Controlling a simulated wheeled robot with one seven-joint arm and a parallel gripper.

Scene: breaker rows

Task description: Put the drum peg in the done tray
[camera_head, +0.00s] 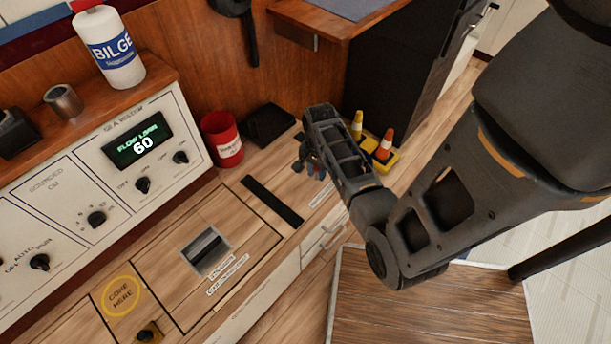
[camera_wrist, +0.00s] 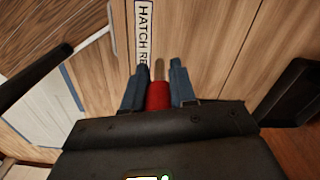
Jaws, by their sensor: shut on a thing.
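My gripper (camera_head: 313,168) hangs over the wooden counter, to the left of a yellow holder with cones. In the wrist view, its two blue fingers (camera_wrist: 157,78) are shut on a red piece (camera_wrist: 158,97) with a tan tip, which looks like the drum peg. The piece's lower part is hidden behind my gripper body. I cannot make out a tray marked done; a black box (camera_head: 268,125) stands at the back of the counter.
A red can (camera_head: 222,138) stands beside the black box. The yellow holder (camera_head: 381,163) carries a yellow cone (camera_head: 357,124) and an orange cone (camera_head: 385,144). A dark strip (camera_head: 272,201) lies on the counter. A control panel (camera_head: 100,180) rises at left.

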